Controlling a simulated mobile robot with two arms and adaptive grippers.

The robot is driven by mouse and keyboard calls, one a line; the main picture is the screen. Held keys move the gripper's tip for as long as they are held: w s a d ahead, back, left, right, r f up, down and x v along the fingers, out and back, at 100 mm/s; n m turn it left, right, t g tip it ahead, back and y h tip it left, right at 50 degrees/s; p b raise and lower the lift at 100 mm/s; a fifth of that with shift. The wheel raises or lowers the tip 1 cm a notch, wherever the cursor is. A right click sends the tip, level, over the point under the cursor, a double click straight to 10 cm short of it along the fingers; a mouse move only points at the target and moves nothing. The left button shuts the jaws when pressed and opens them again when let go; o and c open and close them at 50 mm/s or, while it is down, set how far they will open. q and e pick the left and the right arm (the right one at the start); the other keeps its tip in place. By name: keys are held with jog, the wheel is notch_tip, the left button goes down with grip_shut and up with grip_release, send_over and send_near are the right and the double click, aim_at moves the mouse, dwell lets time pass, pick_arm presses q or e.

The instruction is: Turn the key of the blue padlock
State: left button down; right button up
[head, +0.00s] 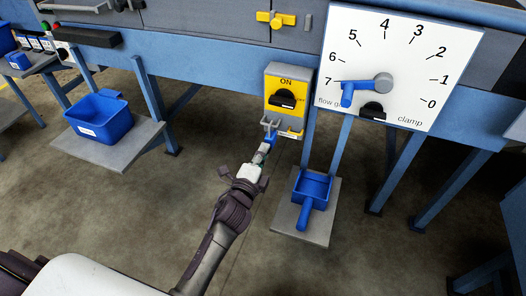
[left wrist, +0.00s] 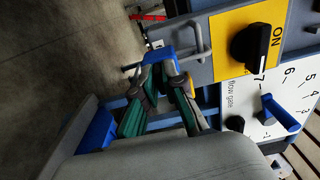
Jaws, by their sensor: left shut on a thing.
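The blue padlock (head: 270,135) is small at the lower edge of the yellow switch plate, by a grey metal loop (head: 262,125). In the left wrist view the blue padlock (left wrist: 160,55) is beside the grey loop (left wrist: 200,40), at the fingertips. My left gripper (head: 264,150) is shut on the padlock from below; it also shows in the left wrist view (left wrist: 165,75). I cannot make out the key clearly. My right gripper is not in view.
A black ON switch (head: 286,98) sits just above the padlock. The white flow gate dial (head: 420,60) with a blue lever (head: 347,94) is to the right. A blue bin (head: 98,120) stands left.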

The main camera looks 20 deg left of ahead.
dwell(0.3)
pick_arm(q)
jog(key=c, duration=1.3)
grip_release()
jog(key=shift+o, duration=0.2)
jog(key=s, duration=1.2)
jog(key=shift+a, duration=0.25)
jog(key=shift+a+f, duration=0.1)
